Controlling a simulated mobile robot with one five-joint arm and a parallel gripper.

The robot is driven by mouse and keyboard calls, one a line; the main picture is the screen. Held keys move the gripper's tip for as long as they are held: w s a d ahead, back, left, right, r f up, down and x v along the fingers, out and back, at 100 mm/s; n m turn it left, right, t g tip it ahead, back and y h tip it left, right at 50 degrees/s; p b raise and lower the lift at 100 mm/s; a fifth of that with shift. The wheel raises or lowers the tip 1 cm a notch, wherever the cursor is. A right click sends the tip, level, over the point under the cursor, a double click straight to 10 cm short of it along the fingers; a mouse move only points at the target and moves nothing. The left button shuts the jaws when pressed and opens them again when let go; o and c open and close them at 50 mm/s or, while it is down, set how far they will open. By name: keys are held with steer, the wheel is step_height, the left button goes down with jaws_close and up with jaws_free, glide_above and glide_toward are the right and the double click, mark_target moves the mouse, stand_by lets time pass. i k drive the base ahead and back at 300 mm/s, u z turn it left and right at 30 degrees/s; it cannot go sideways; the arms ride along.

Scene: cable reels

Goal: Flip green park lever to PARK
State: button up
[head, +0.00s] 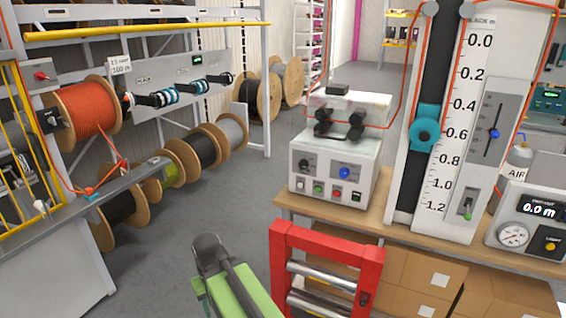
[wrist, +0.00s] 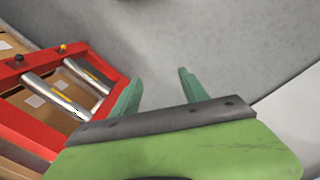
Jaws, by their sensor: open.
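A small lever with a green tip (head: 467,214) sits on a grey plate low on the white scale column, right of centre in the head view. Its tip points down. Any PARK marking is too small to read. My gripper (wrist: 160,88) shows in the wrist view with its two green fingers apart and nothing between them. It hangs over grey floor, to the right of a red roller frame. The lever is not in the wrist view. In the head view my green arm is at the bottom centre, well left of and apart from the lever.
The red roller frame (head: 325,232) stands between my arm and the wooden bench (head: 390,212). A white control box (head: 335,170) and a meter box (head: 530,215) flank the column. A blue-knobbed slider (head: 493,133) is above the lever. Cable reels (head: 85,112) line the left; grey floor lies between.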

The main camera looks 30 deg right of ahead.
mark_target(468, 217)
steer(key=z, duration=2.35)
steer(key=k, duration=0.65)
steer(key=u, duration=0.1)
steer(key=i, duration=0.5)
steer(key=u, duration=0.5)
steer(key=i, duration=0.75)
steer(key=u, duration=0.55)
